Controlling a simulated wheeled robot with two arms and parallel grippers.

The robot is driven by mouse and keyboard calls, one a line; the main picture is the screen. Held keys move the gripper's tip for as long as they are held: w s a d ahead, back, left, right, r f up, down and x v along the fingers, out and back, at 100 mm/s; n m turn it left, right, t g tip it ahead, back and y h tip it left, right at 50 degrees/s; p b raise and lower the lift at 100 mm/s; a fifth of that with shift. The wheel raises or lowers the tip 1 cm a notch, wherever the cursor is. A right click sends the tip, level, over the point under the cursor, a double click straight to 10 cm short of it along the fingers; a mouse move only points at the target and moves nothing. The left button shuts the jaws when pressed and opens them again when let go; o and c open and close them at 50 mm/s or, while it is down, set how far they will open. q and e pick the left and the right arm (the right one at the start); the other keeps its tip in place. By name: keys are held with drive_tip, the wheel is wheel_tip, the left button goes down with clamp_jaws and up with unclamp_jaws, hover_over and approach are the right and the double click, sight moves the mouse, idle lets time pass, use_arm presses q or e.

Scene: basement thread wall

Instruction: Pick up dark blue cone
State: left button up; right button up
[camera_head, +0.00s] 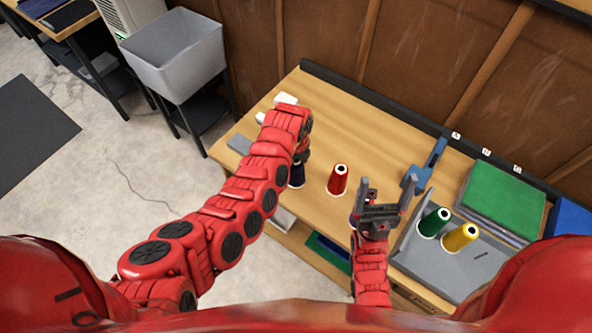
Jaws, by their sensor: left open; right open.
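A dark blue cone (297,175) stands on the wooden table near its front edge. My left gripper (302,151) is open and right over its top, which it partly hides. I cannot tell whether its fingers touch the cone. My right gripper (386,194) is open, with its two fingers pointing up the picture, and nothing shows between them. It is right of a red cone (338,180). A small part of a purplish thing (352,218) shows just left of my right gripper, which hides most of it.
A green cone (434,222) and a yellow cone (460,238) stand on a grey tray (430,264) at the right. A blue tool-like object (424,166) and green stack (502,202) lie behind. White pieces (285,99) sit at the table's far left. The back middle is clear.

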use_arm(q)
clamp_jaws()
idle(0.3)
drive_tip(key=shift+r, duration=0.1)
